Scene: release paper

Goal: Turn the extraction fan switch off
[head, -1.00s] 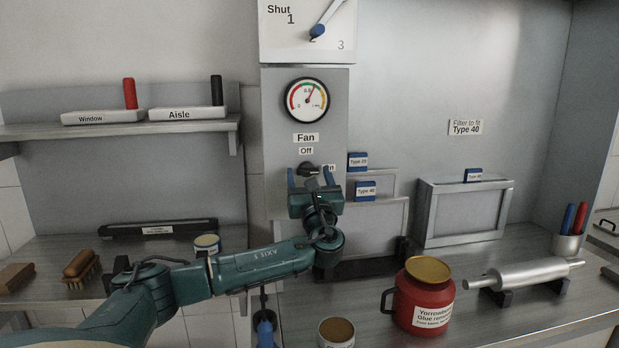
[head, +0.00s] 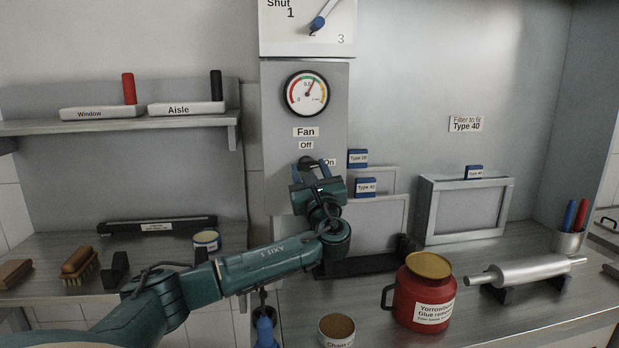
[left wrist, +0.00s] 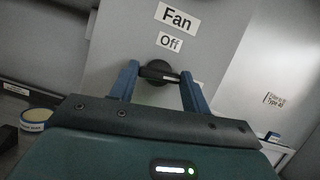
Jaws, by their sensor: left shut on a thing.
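The fan switch (head: 306,161) is a dark round knob on the grey panel, below the "Fan" and "Off" labels; the "On" label (head: 329,162) is to its right. My left gripper (head: 310,170) is at the knob from below, its two blue fingers on either side. In the left wrist view, my left gripper (left wrist: 160,78) is shut on the black knob (left wrist: 157,71). A pale mark on the knob points right, toward the "On" side. The fingers hide part of the "On" label there. My right gripper is not in view.
A round gauge (head: 307,94) is above the switch, and a blue-handled lever (head: 318,23) higher up. Filter frames (head: 466,210) stand right of my arm. A red pot (head: 424,292) and a metal roller (head: 525,273) are on the bench. A shelf (head: 120,127) is at left.

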